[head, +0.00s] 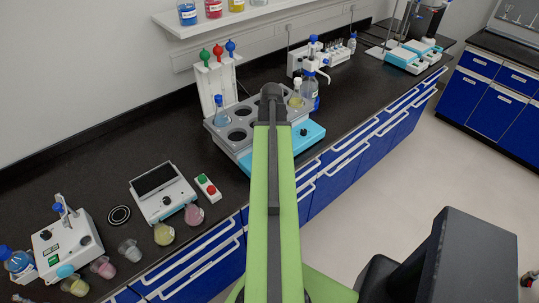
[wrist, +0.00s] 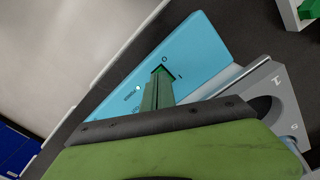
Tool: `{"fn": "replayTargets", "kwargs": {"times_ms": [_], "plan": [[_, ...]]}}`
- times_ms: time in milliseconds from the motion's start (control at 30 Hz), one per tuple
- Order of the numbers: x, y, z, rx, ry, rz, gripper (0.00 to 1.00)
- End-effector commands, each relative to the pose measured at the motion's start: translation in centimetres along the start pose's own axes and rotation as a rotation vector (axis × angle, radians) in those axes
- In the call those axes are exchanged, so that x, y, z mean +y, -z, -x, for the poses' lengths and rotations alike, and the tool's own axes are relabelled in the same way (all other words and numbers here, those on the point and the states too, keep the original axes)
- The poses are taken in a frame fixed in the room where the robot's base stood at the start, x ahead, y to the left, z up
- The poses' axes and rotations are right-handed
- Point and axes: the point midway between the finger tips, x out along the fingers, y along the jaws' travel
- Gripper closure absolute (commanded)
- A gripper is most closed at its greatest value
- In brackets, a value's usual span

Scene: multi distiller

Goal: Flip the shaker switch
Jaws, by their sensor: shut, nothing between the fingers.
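The shaker has a light-blue front panel (head: 313,136) and a grey rack top with round holes, in the middle of the head view. In the wrist view its blue panel (wrist: 205,42) carries the marks O and I and a small lit green lamp. My gripper (wrist: 160,74) is shut and empty, its fingertips over the panel between the O and I marks. The switch is mostly hidden behind the fingertips, so its position and any contact cannot be told. In the head view my green arm reaches over the shaker, and my gripper is hidden there.
The shaker's rack holds a blue-capped bottle (head: 221,110). A white pipette stand (head: 216,80) stands behind it, and a blue dispenser bottle (head: 310,90) stands to its right. A white balance-like device (head: 162,192) and several small flasks are at left. The floor in front is clear.

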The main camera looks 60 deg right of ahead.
Motion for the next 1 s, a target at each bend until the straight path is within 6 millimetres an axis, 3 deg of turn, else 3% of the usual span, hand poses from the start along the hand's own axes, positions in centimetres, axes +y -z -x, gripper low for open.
{"fn": "replayTargets", "kwargs": {"times_ms": [1000], "plan": [[-0.1,0.0,-1.1,0.0,0.0,0.001,1.0]]}}
